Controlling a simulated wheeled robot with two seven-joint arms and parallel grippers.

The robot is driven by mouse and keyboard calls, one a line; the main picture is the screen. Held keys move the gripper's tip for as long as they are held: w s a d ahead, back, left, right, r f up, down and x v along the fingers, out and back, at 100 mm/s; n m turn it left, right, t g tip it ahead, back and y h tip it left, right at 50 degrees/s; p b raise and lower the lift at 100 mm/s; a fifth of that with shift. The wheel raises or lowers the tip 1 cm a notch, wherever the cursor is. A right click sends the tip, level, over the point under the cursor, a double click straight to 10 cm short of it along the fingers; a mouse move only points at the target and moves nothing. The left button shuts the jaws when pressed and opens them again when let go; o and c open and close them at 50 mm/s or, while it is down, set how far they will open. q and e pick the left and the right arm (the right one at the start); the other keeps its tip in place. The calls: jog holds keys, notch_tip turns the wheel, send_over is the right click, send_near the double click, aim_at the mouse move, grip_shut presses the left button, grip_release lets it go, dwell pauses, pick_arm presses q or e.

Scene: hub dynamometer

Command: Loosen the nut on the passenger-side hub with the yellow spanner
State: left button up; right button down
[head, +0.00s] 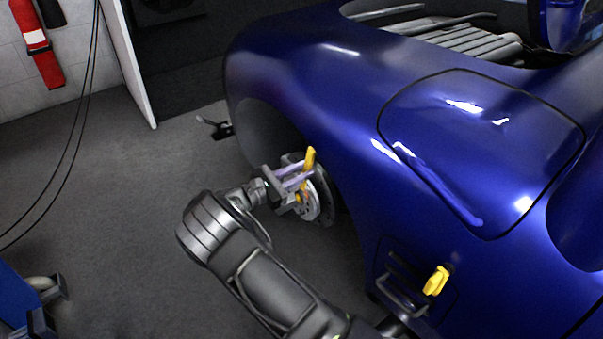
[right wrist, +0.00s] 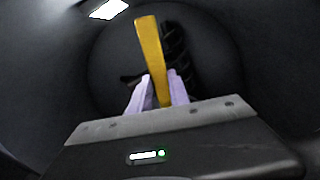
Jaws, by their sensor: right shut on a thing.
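The passenger-side hub (head: 325,203) shows as a brake disc in the wheel arch of the blue car. My right gripper (head: 298,178) is in front of the disc, its pale fingers shut on the yellow spanner (head: 310,158). The spanner stands nearly upright in the head view, with its lower end close to the hub's middle. I cannot tell whether it sits on the nut, which is hidden. In the right wrist view the spanner (right wrist: 152,55) rises between the two fingers (right wrist: 158,95). My left gripper is out of view.
The blue car body (head: 330,90) curves over the hub on the right. A yellow object (head: 436,280) is on the car's lower side. Blue equipment (head: 22,300) stands at the lower left, and a fire extinguisher (head: 37,45) hangs on the wall. The floor left of the hub is mostly clear.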

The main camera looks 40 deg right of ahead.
jog(key=shift+w+n, duration=0.3)
jog(key=shift+w, duration=0.1)
dwell(0.5)
jog(key=shift+a+r, duration=0.1)
jog(key=shift+a, duration=0.1)
dwell(0.3)
jog(key=shift+a, duration=0.35)
jog(key=shift+a, duration=0.1)
dwell(0.5)
jog(key=shift+a+p, duration=0.3)
jog(key=shift+a, duration=2.15)
